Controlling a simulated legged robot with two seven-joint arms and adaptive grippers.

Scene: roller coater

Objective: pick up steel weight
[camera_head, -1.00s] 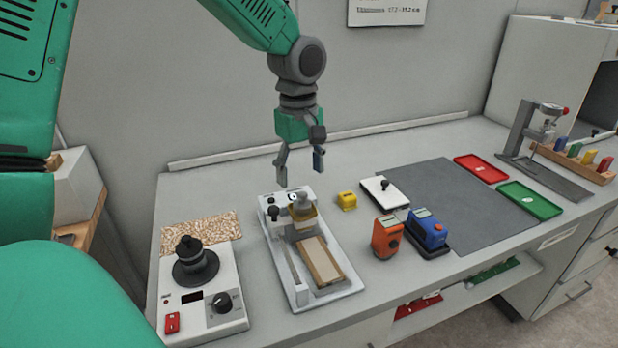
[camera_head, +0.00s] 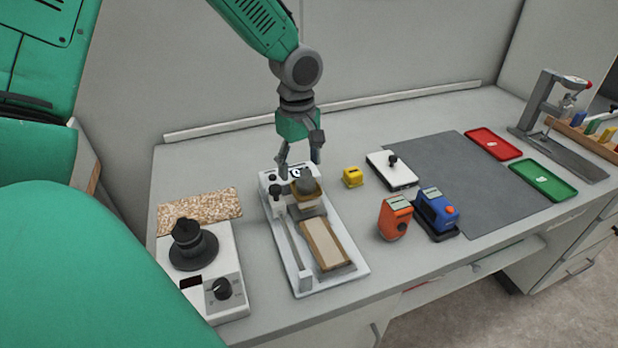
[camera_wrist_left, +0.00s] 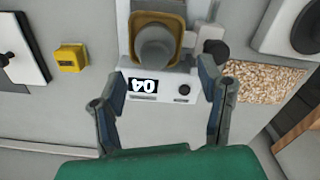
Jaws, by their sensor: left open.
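The steel weight (camera_head: 305,183) is a grey knobbed cylinder. It sits upright in a yellow-brown holder (camera_head: 307,197) on the white roller coater (camera_head: 355,268). In the left wrist view the steel weight (camera_wrist_left: 156,47) shows from above, inside the holder, just beyond the fingertips. My left gripper (camera_head: 300,168) is open and empty, pointing down above the back end of the coater. In the wrist view its two fingers (camera_wrist_left: 165,75) are spread either side of the small display, short of the weight. My right gripper is not in view.
A stirrer-like device with a black knob (camera_head: 190,238) stands left of the coater, by a speckled mat (camera_head: 200,208). A yellow block (camera_head: 353,177), white plate (camera_head: 392,169), orange device (camera_head: 395,218) and blue device (camera_head: 436,213) stand right. The grey mat (camera_head: 460,185) has free room.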

